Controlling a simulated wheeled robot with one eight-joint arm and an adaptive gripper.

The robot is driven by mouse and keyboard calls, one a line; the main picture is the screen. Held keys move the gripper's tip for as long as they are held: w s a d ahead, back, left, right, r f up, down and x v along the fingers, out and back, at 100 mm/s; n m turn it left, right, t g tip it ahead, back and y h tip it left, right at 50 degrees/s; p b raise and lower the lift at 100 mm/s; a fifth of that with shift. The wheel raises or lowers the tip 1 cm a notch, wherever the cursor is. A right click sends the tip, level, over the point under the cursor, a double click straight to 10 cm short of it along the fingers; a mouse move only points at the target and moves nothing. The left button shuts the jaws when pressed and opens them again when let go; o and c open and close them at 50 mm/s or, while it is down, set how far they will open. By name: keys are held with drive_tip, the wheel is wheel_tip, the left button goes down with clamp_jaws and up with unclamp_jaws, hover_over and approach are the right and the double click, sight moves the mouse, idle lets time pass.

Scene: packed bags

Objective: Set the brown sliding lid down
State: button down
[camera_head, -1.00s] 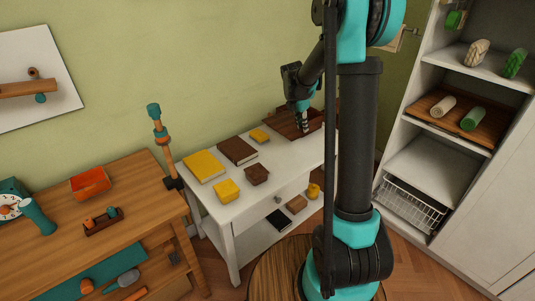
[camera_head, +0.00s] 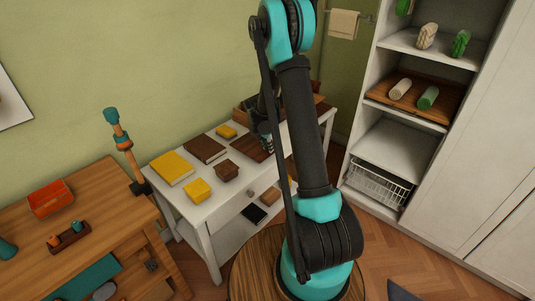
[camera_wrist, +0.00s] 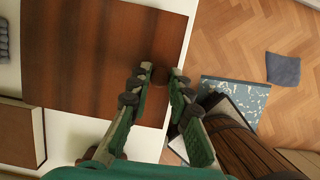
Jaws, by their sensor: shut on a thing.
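The brown sliding lid (camera_wrist: 105,55) is a flat dark wooden panel, large in the wrist view. My gripper (camera_wrist: 160,78) is shut on it at a small brown knob by its edge. In the head view the lid (camera_head: 246,146) is level over the white table, between the brown book and my arm, which hides part of it. I cannot tell whether it touches the table. My gripper (camera_head: 266,142) is at its right end. The brown box (camera_head: 245,112) stands behind it, partly hidden by my arm.
The white table (camera_head: 222,212) also holds a brown book (camera_head: 205,149), a yellow book (camera_head: 171,168), a small brown box (camera_head: 226,171) and yellow boxes (camera_head: 197,190). The lid lies close to the brown book. A wooden workbench (camera_head: 110,205) is at left, a white shelf (camera_head: 400,150) at right.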

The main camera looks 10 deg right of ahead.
sight(267, 150)
drive_tip(key=shift+f, duration=1.95)
drive_tip(key=c, duration=1.4)
unclamp_jaws()
drive_tip(key=shift+r, duration=0.15)
drive_tip(key=v, duration=1.2)
drive_tip(key=s+d+r+m+t+y, duration=0.1)
drive_tip(key=s+r+m, duration=0.2)
drive_tip(key=s+m, duration=0.4)
drive_tip(key=s+d+r+m+y, duration=0.1)
drive_tip(key=s+r+m, duration=0.2)
drive_tip(key=s+m, duration=0.45)
drive_tip(key=s+f+m+t, duration=0.1)
drive_tip(key=s+m, duration=0.9)
drive_tip(key=s, duration=0.6)
drive_tip(key=shift+s+a+f+m+y, duration=0.2)
drive_tip(key=shift+s+a+m+y, duration=0.15)
drive_tip(key=shift+y, duration=0.05)
